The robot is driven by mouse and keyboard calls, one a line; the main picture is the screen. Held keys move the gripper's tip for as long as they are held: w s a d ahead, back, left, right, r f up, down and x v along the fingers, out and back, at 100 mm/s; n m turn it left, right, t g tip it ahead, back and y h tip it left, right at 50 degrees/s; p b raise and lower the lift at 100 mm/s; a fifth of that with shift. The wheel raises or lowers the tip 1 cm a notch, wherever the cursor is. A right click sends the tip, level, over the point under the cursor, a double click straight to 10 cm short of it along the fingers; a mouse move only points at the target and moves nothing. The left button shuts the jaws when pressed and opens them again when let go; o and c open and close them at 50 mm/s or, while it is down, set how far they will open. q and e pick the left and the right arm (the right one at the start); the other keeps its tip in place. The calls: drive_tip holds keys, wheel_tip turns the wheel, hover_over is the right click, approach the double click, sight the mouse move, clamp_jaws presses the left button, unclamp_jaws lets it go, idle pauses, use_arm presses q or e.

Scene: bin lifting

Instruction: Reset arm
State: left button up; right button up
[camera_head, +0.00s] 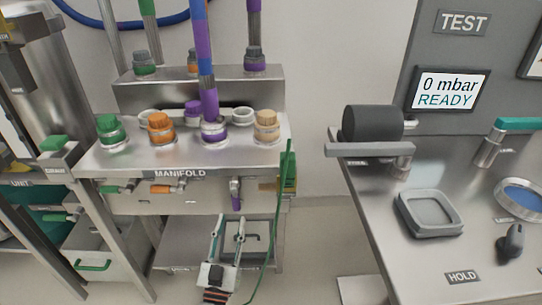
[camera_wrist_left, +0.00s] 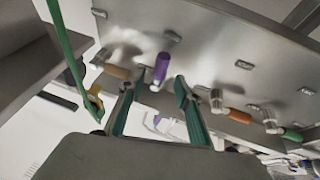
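My left gripper (camera_head: 229,224) is low in front of the manifold bench (camera_head: 180,174) in the head view, with its fingers pointing up toward the bench. In the left wrist view my left gripper (camera_wrist_left: 155,82) has its two teal-lined fingers spread apart, with nothing held between them. A valve with a purple handle (camera_head: 236,201) hangs from the bench front just above the fingers. In the wrist view the purple handle (camera_wrist_left: 162,68) shows beyond the gap between the fingertips; contact cannot be seen. My right gripper is not in view.
Green and orange (camera_head: 160,189) valve handles line the bench front. A green cord (camera_head: 274,220) hangs at its right end. Capped ports and a purple hose (camera_head: 206,70) stand on top. The test table (camera_head: 385,205) is at right, with bare floor between.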

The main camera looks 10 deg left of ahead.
use_arm(q)
drive_tip(key=s+d+f+m+g+h+p, duration=0.2)
drive_tip(key=s+g+p, duration=0.3)
drive_tip(key=s, duration=0.9)
drive_tip(key=s+d+f+m+g+h+p, duration=0.2)
drive_tip(key=s+g+p, duration=0.4)
drive_tip(key=s, duration=0.8)
wheel_tip(320, 180, down, 2)
drive_tip(key=shift+f+m+g+h, duration=0.1)
drive_tip(key=shift+m+g+h, duration=0.2)
drive_tip(key=shift+m+g, duration=0.4)
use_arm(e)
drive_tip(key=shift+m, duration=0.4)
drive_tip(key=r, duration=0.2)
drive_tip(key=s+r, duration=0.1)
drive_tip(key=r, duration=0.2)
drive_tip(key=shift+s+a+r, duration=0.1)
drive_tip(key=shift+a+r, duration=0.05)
